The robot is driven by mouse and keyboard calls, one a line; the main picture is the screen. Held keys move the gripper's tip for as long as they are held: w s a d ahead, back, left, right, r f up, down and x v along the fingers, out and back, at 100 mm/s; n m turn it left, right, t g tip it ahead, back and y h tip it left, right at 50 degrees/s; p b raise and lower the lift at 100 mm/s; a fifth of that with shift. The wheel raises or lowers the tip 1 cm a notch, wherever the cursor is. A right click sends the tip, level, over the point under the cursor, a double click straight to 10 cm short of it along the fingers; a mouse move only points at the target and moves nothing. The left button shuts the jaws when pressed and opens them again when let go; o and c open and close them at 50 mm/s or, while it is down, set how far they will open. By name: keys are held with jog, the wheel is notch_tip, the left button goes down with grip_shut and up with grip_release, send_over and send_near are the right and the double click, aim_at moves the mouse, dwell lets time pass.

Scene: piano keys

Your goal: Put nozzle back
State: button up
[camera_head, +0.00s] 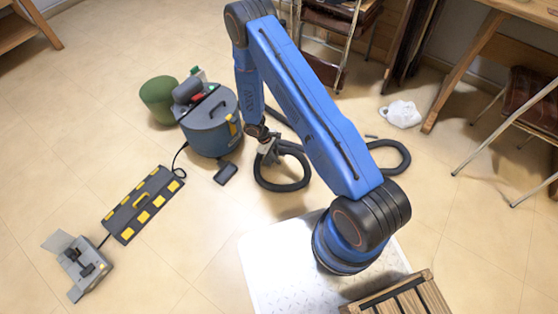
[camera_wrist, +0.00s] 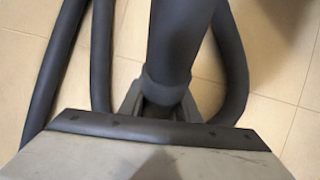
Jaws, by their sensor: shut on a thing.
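A round blue-grey vacuum cleaner (camera_head: 208,125) with a dark top stands on the floor left of my arm. Its thick black hose (camera_head: 283,186) loops on the floor, and it also shows in the wrist view (camera_wrist: 101,55). My gripper (camera_head: 269,153) is low over the floor, right of the vacuum. In the wrist view my gripper (camera_wrist: 160,106) is shut on a dark tube with a collar, which looks like the nozzle (camera_wrist: 178,45). The tube runs up and away from the fingers; its far end is out of view. I cannot tell whether it touches the floor.
A green bin (camera_head: 158,98) stands behind the vacuum. A small dark block (camera_head: 226,173) lies in front of it. A black-and-yellow case (camera_head: 126,224) and a grey device (camera_head: 77,266) lie left. The left floor is mostly free.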

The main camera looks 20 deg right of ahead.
jog(key=shift+f, duration=1.7)
jog(key=shift+f, duration=0.15)
jog(key=shift+c, duration=0.2)
jog(key=o, duration=1)
